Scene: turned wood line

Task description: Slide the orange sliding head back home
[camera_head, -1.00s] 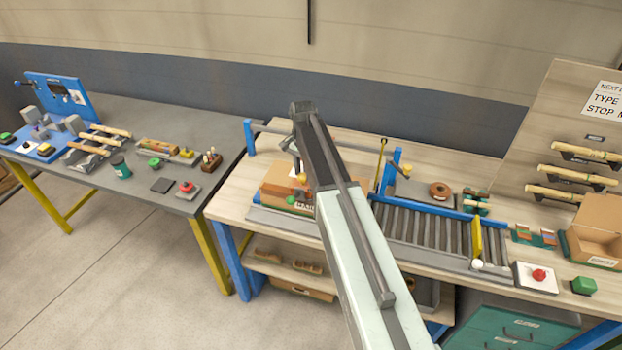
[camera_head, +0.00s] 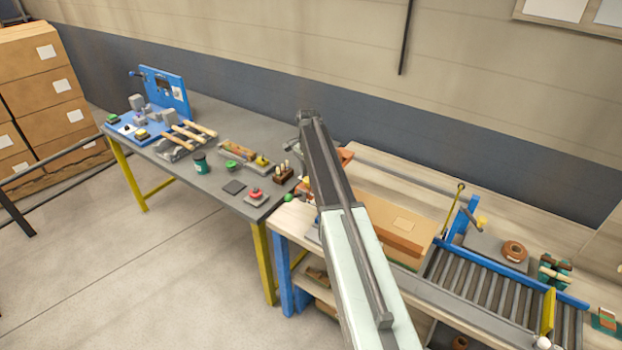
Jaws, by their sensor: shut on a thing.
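The orange sliding head (camera_head: 345,156) is at the left end of the bench, at the rail (camera_head: 405,174). My arm covers most of it; only a bit of orange shows to the right of the arm. A green knob (camera_head: 289,197) shows just left of the arm. My gripper (camera_head: 303,172) is at the far end of my arm, at the head. Its fingers are mostly hidden behind the arm, and it is shut on the sliding head. A cardboard box (camera_head: 390,216) with a pale label lies on the bench, right of the head.
A roller conveyor (camera_head: 480,285) with blue side rails and a yellow stop (camera_head: 547,311) runs to the right. A blue post (camera_head: 462,214) stands at its start. A grey table (camera_head: 225,160) with tools and a red button (camera_head: 255,194) adjoins on the left. The floor in front is open.

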